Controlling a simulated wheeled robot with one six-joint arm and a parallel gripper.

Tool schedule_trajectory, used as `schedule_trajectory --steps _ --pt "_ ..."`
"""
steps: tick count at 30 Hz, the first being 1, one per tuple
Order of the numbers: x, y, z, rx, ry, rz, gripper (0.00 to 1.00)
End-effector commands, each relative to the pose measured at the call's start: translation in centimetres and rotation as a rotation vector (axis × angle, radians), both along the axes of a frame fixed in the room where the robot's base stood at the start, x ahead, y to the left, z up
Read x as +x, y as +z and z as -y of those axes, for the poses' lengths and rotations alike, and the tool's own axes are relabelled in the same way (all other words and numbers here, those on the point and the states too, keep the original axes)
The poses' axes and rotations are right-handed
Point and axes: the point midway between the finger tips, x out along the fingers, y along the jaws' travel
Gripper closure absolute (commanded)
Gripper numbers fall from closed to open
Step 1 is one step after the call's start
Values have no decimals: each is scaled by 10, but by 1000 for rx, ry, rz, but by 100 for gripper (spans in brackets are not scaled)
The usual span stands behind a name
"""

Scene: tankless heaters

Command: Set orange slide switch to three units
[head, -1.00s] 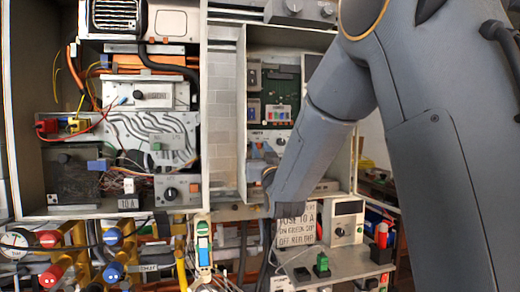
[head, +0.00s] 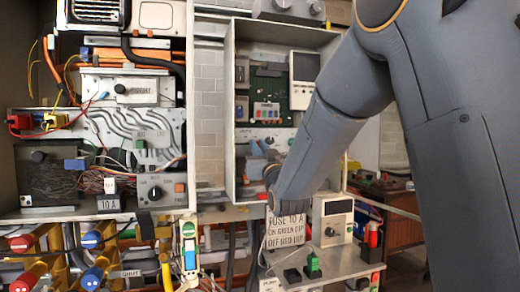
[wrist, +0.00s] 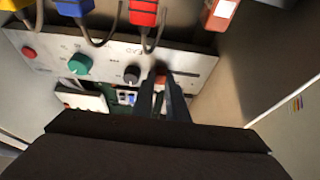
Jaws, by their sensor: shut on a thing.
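In the wrist view a pale control panel (wrist: 100,60) carries a small orange slider knob (wrist: 161,80) and a thin dark slot running to the right of it. My gripper (wrist: 163,80) has its two dark fingers around the orange knob, shut on it. The fingers hide part of the knob and the scale marks near it. In the head view my gripper (head: 262,152) is inside the right-hand open box, in front of its panel. The orange switch cannot be made out there.
On the same panel are a dark knob (wrist: 131,75), a green knob (wrist: 80,64) and a red button (wrist: 29,53). Yellow, blue and red (wrist: 144,12) plugs with cables stand beside it. The box wall (wrist: 262,70) is close on the right.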

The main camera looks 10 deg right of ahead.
Motion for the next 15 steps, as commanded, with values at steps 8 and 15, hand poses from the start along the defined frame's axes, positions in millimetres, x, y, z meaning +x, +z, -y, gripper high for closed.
schedule_trajectory --steps 8,15 --pt "0 0 2 2 -4 0 67" --pt "0 0 2 2 -4 0 67"
